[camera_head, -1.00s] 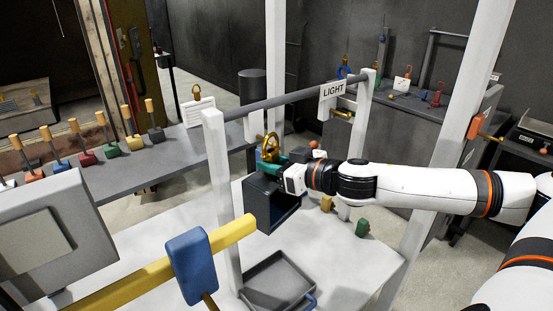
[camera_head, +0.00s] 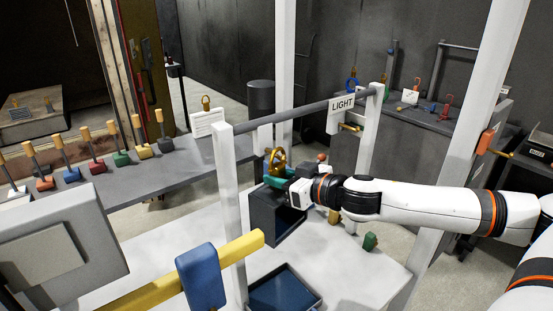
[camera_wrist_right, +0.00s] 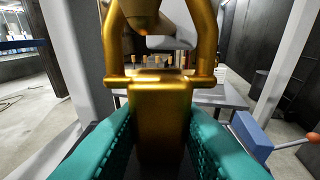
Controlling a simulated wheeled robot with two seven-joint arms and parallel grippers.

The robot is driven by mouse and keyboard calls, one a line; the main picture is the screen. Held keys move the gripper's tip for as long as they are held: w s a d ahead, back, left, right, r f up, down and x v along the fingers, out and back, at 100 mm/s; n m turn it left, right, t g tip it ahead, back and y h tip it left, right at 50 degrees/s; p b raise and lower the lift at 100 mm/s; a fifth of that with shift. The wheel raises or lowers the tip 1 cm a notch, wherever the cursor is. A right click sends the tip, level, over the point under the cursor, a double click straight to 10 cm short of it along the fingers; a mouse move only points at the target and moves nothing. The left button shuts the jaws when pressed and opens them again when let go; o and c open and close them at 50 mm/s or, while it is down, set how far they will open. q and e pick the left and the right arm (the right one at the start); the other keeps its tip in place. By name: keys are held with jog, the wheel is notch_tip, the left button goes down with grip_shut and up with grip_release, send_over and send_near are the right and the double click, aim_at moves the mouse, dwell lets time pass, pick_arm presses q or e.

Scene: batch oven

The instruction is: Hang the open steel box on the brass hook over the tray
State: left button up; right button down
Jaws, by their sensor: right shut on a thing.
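The dark open steel box (camera_head: 263,216) hangs below my right gripper (camera_head: 281,183), its open side facing right in the head view. My right gripper's teal fingers are shut on the box's brass hanger (camera_wrist_right: 160,125), whose loop (camera_head: 277,158) stands upright above them. In the right wrist view a darker brass piece (camera_wrist_right: 148,18), possibly the hook, shows within the loop's outline; I cannot tell whether they touch. The tray (camera_head: 312,303) lies on the white surface below and in front of the box. My left gripper is not in view.
A grey rail (camera_head: 290,115) with a LIGHT sign (camera_head: 342,104) runs between white posts close to the box. A yellow beam (camera_head: 150,287) with a blue paddle (camera_head: 202,277) stands at front left. Several coloured handled blocks line the grey shelf (camera_head: 190,165).

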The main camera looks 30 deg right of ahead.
jog(key=shift+f+b, duration=0.4)
jog(key=shift+b, duration=0.15)
dwell(0.5)
jog(key=c, duration=1.5)
grip_release()
jog(key=shift+o, duration=0.7)
jog(key=o, duration=0.5)
jog(key=shift+o, duration=0.2)
jog(key=shift+s+f, duration=0.1)
